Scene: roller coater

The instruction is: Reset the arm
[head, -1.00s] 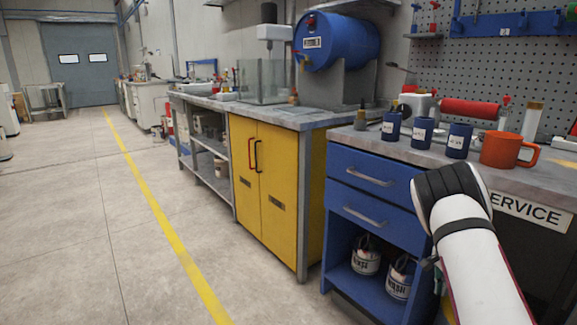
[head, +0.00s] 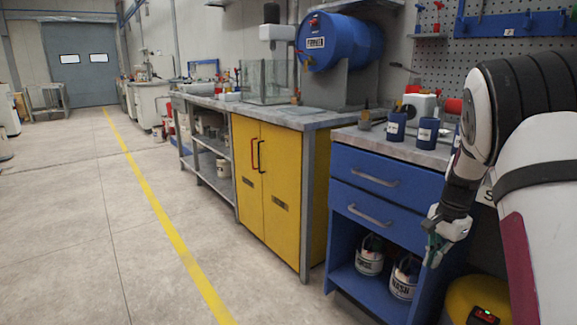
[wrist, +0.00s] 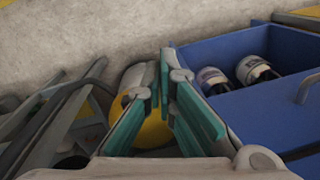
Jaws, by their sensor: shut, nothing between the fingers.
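My arm is bent at the right side of the head view, with the forearm hanging down. My gripper (head: 437,250) points downward in front of the blue drawer cabinet, to the right of its lower drawer. In the wrist view the teal-padded fingers of my gripper (wrist: 165,75) come together at their tips. Nothing is held between them.
The blue cabinet (head: 365,157) has two labelled cans (head: 370,258) on its lower shelf, also seen in the wrist view. A yellow rounded object (head: 478,296) stands low at the right. Mugs (head: 396,127) stand on the bench. The floor (head: 75,220) at left is clear.

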